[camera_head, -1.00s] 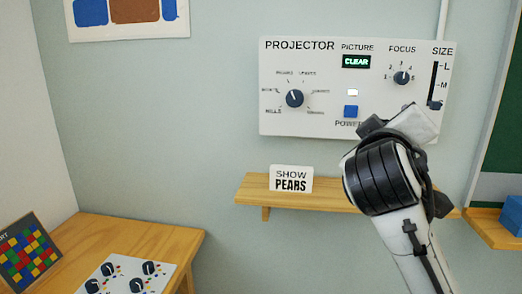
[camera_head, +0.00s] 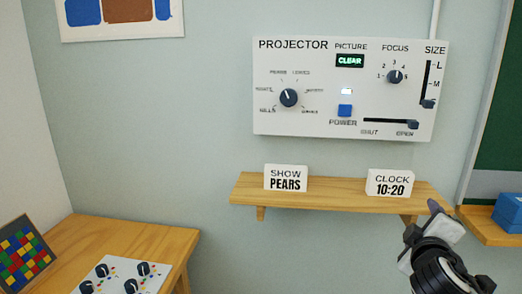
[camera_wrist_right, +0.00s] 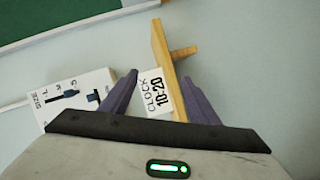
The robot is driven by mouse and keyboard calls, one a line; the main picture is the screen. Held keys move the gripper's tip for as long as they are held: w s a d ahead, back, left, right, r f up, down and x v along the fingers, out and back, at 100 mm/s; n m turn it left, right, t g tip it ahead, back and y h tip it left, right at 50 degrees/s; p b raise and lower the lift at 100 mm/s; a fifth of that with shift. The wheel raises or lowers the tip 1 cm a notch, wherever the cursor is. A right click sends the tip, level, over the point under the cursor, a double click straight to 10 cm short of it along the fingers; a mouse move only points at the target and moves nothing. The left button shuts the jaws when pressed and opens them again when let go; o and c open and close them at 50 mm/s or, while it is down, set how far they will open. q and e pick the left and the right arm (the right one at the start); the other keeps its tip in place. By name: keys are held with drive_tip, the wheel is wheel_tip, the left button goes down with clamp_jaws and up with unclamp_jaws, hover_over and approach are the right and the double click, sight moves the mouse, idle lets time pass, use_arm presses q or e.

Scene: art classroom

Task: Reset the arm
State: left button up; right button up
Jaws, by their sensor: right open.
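My right gripper (camera_head: 436,222) is at the lower right of the head view, in front of and below the right end of the wooden shelf (camera_head: 335,195). In the right wrist view its two dark fingers (camera_wrist_right: 160,98) are spread apart with nothing between them touching; the clock card shows beyond the gap. The projector panel (camera_head: 270,118) is on the wall above the shelf, clear of the gripper. Its picture display reads CLEAR, and the shutter slider (camera_head: 413,125) is at the OPEN end. My left gripper is not in view.
A "SHOW PEARS" card (camera_head: 286,178) and a "CLOCK 10:20" card (camera_head: 391,184) stand on the shelf. A wooden table (camera_head: 150,236) at lower left holds a white knob panel (camera_head: 122,275) and a coloured grid board (camera_head: 24,258). Blue boxes (camera_head: 508,212) are at the right edge.

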drive_tip(key=s+a+f+g+y, duration=0.15)
drive_tip(key=s+f, duration=0.25)
drive_tip(key=f, duration=0.4)
drive_tip(key=s+a+f+n+y, duration=0.1)
drive_tip(key=s+f+y, duration=0.15)
drive_tip(key=f, duration=0.65)
drive_tip(key=s+a+f+g+y, duration=0.15)
drive_tip(key=s+f, duration=0.25)
drive_tip(key=f, duration=0.4)
drive_tip(key=s+a+f+m+g+y, duration=0.1)
drive_tip(key=s+a+f+g+y, duration=0.1)
drive_tip(key=s+f, duration=0.7)
drive_tip(key=s+a+f+m+g+y, duration=0.1)
drive_tip(key=s+a+f+y, duration=0.15)
drive_tip(key=s+f, duration=0.7)
drive_tip(key=s+a+r+m, duration=0.1)
drive_tip(key=a+r+m, duration=0.1)
drive_tip(key=a, duration=0.4)
drive_tip(key=s+a+r+m, duration=0.1)
drive_tip(key=a+r+m, duration=0.1)
drive_tip(key=a, duration=0.3)
drive_tip(key=shift+a+r+m+t, duration=0.25)
drive_tip(key=shift+a+m+t, duration=0.1)
drive_tip(key=shift+m+t, duration=0.05)
drive_tip(key=shift+s, duration=0.1)
